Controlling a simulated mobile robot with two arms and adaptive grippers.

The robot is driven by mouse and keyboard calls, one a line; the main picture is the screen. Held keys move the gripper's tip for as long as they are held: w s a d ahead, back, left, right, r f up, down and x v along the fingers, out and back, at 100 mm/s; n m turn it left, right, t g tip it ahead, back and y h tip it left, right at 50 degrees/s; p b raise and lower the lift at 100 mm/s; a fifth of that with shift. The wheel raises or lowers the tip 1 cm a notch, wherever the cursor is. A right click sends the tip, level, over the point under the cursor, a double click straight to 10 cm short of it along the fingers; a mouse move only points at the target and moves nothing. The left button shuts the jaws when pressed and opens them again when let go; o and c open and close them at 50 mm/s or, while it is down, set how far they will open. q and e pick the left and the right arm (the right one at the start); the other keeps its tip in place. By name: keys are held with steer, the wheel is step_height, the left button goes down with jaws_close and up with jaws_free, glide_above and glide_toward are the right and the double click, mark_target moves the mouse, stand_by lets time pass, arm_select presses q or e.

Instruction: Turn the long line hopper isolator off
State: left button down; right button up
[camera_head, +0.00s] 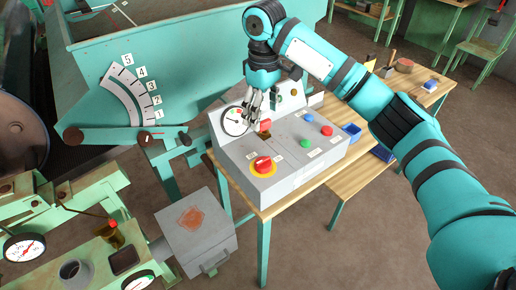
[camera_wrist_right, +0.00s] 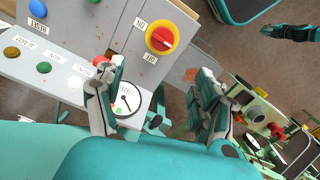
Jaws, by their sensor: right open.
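A red rotary knob on a yellow disc (camera_head: 256,172) sits at the front left of the grey control console (camera_head: 300,172). In the right wrist view the red knob (camera_wrist_right: 163,39) has labels that look like ON and OFF beside it. Which one it points at, I cannot tell. No label naming the long line hopper is readable. My right gripper (camera_head: 250,112) is over the back left of the console, near a round dial, apart from the knob. In the wrist view the right gripper (camera_wrist_right: 160,70) has its fingers spread with nothing between them. My left gripper is not visible.
Green, blue and red buttons (camera_head: 326,131) sit on the console's right side. The console stands on a wooden table (camera_head: 262,207). A teal hopper (camera_head: 180,50) with a numbered scale is behind left. A grey box (camera_head: 205,240) stands below left. The space above the knob is clear.

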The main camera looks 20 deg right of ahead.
steer(key=p, duration=0.1)
glide_toward(263, 159)
steer(key=shift+s+f, duration=0.1)
steer(key=shift+s, duration=0.2)
step_height(263, 159, down, 9)
steer(key=shift+w+p, duration=0.15)
steer(key=shift+p, duration=0.5)
steer(key=shift+f, duration=0.35)
steer(key=shift+a+f, duration=0.1)
steer(key=shift+f, duration=0.05)
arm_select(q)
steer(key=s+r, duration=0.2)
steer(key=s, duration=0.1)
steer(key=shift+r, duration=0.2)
arm_select(e)
steer(key=c, duration=1.2)
